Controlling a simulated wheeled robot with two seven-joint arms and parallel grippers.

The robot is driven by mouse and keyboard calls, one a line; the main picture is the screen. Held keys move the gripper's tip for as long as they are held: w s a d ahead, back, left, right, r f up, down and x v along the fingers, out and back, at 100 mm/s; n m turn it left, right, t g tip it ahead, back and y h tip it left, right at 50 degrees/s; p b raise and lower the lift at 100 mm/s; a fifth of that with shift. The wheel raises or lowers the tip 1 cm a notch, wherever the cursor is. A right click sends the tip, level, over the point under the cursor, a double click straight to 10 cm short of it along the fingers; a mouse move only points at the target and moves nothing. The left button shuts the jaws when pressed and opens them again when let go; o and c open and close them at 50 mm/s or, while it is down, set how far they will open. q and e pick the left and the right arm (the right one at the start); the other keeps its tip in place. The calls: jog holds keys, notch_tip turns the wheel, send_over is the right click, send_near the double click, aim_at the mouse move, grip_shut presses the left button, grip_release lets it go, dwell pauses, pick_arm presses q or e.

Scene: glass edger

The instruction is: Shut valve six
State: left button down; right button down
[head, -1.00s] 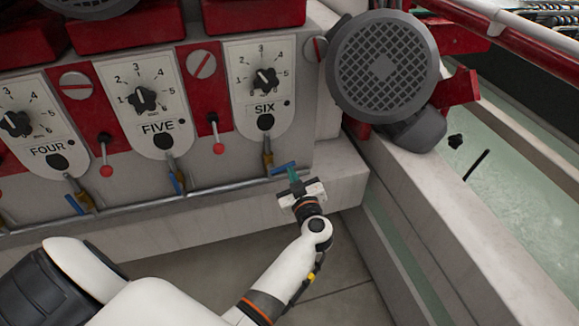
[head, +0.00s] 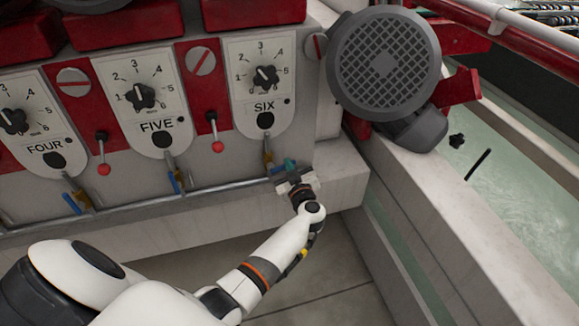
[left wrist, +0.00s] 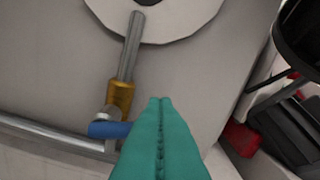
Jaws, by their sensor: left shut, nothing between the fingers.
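Valve six is below the panel marked SIX (head: 264,119). It has a brass body (left wrist: 121,97) under a grey stem and a blue handle (left wrist: 108,130). In the left wrist view the handle lies crosswise to the stem, roughly along the grey pipe, and its right part is hidden by my fingers. In the head view my gripper covers most of the handle. My left gripper (head: 290,164) has teal fingers, shut with nothing between them; in the left wrist view the fingertips (left wrist: 160,101) are just right of the valve. I cannot tell whether they touch the handle. My right gripper is out of view.
Valves five (head: 174,183) and four (head: 73,203) are to the left, their blue handles slanting downward. A grey pipe (head: 140,204) runs along a concrete ledge below the valves. A grey motor (head: 384,64) stands at the upper right. Floor is free below the ledge.

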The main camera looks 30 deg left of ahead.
pick_arm(q)
jog(key=m+p, duration=0.1)
jog(key=f+m+p, duration=0.1)
jog(key=m+p, duration=0.1)
jog(key=p, duration=0.1)
jog(key=shift+w+d+f, duration=0.3)
jog(key=shift+w+d, duration=0.05)
jog(key=shift+w, duration=0.05)
